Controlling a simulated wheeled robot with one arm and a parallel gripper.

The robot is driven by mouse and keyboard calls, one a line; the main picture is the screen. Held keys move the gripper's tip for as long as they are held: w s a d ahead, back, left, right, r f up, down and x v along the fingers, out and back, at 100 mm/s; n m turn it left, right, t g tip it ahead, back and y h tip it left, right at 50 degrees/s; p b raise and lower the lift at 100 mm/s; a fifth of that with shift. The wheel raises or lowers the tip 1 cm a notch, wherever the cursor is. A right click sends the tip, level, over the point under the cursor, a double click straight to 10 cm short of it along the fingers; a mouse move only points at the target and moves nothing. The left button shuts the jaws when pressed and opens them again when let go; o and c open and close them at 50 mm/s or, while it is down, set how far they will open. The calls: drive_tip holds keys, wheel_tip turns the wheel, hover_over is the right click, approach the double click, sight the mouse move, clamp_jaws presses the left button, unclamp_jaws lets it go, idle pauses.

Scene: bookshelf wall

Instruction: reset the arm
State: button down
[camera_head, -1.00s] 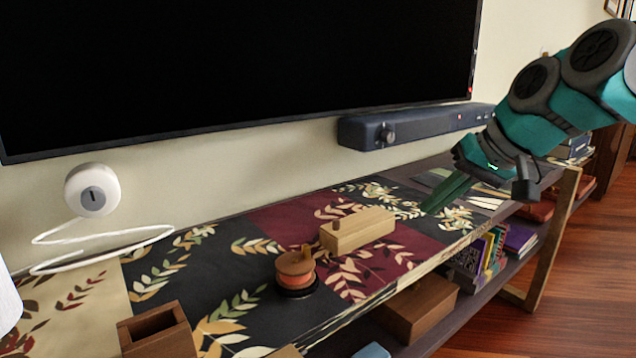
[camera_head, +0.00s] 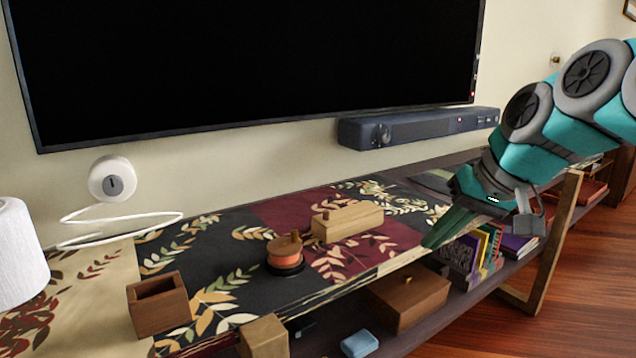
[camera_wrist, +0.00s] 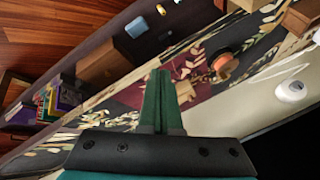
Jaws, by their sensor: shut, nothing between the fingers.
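My gripper (camera_head: 446,228) is at the right in the head view, at the end of my teal and grey arm. Its green fingers are together and hold nothing. They point down and left, near the front edge of the patterned shelf top (camera_head: 222,262). In the wrist view the gripper (camera_wrist: 160,78) points up the picture, with the shelf top beyond it. I cannot tell exactly how high the fingertips are above the shelf.
On the shelf top are a light wooden block (camera_head: 350,224), a round wooden piece (camera_head: 285,255) and an open wooden box (camera_head: 158,305). A soundbar (camera_head: 420,127) is behind, below the TV (camera_head: 250,70). Books (camera_head: 470,252) and a brown box (camera_head: 408,298) sit on the lower shelf.

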drive_tip(key=s+a+f+n+g+h+p, duration=0.1)
drive_tip(key=s+a+f+g, duration=0.15)
drive_tip(key=s+f, duration=0.35)
drive_tip(key=s+a+f+g+h, duration=0.1)
drive_tip(key=s+a+f, duration=0.2)
drive_tip(key=s+f, duration=0.35)
drive_tip(key=s+d+f+g+h+p, duration=0.1)
drive_tip(key=s+d+f+g+h, duration=0.1)
drive_tip(key=s+f, duration=0.9)
drive_tip(key=shift+s+d+f+m+g, duration=0.2)
drive_tip(key=shift+s+m+g, duration=0.25)
drive_tip(key=shift+s, duration=0.5)
